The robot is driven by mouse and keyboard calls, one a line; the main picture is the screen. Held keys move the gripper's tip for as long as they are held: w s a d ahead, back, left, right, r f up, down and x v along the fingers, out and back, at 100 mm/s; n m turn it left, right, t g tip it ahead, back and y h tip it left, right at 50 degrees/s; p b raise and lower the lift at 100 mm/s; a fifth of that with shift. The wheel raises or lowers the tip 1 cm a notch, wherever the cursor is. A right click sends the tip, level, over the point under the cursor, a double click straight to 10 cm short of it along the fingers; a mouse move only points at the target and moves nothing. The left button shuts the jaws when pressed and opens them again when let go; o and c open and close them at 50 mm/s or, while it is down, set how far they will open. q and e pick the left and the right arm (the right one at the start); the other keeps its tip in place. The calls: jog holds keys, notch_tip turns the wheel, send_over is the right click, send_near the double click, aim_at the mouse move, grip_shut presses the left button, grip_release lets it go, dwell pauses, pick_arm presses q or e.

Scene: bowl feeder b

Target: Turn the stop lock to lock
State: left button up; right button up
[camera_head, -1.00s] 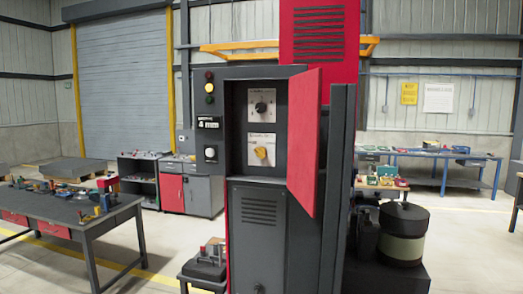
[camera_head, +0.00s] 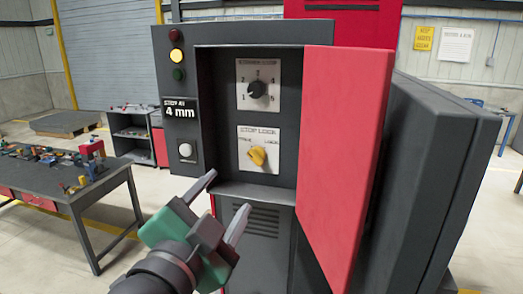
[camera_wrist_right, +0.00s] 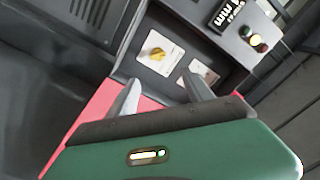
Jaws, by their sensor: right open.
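The stop lock is a yellow knob (camera_head: 257,156) on a white plate (camera_head: 259,169) in the recess of the grey cabinet. Its plate has a word at the upper left and one at the upper right; the knob's pointer seems to lean to the upper left. It also shows in the right wrist view as a yellow knob (camera_wrist_right: 157,54). My right gripper (camera_head: 221,205) is open and empty, below and left of the knob, apart from it. In the right wrist view its two fingers (camera_wrist_right: 160,95) point toward the panel. My left gripper is not in view.
A black selector knob (camera_head: 257,88) sits above the stop lock. The red door (camera_head: 345,150) stands open at the recess's right side. Left of the recess are lamps, the yellow one (camera_head: 176,56) lit, a "4 mm" sign (camera_head: 180,108) and a white button (camera_head: 185,150).

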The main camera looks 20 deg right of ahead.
aim_at(256, 157)
jog(key=p+x, duration=0.1)
jog(key=x, duration=0.4)
jog(key=p+x, duration=0.2)
jog(key=x, duration=0.3)
jog(key=d+p+x, duration=0.1)
jog(key=x, duration=0.5)
jog(key=shift+s+d+f+p, duration=0.15)
jog(key=shift+s+p, duration=0.15)
jog(key=shift+p, duration=0.05)
jog(key=shift+d, duration=0.25)
jog(key=shift+s+a, duration=0.1)
jog(key=shift+a, duration=0.2)
jog(key=shift+s+a, duration=0.1)
jog(key=shift+a, duration=1)
jog(key=shift+c, duration=1)
jog(key=shift+a, duration=0.2)
jog(key=shift+c, duration=1.1)
jog(key=shift+d, duration=0.9)
grip_shut()
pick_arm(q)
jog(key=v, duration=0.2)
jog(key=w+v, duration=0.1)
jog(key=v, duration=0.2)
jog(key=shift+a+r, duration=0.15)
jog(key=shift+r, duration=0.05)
pick_arm(e)
jog(key=shift+a, duration=0.2)
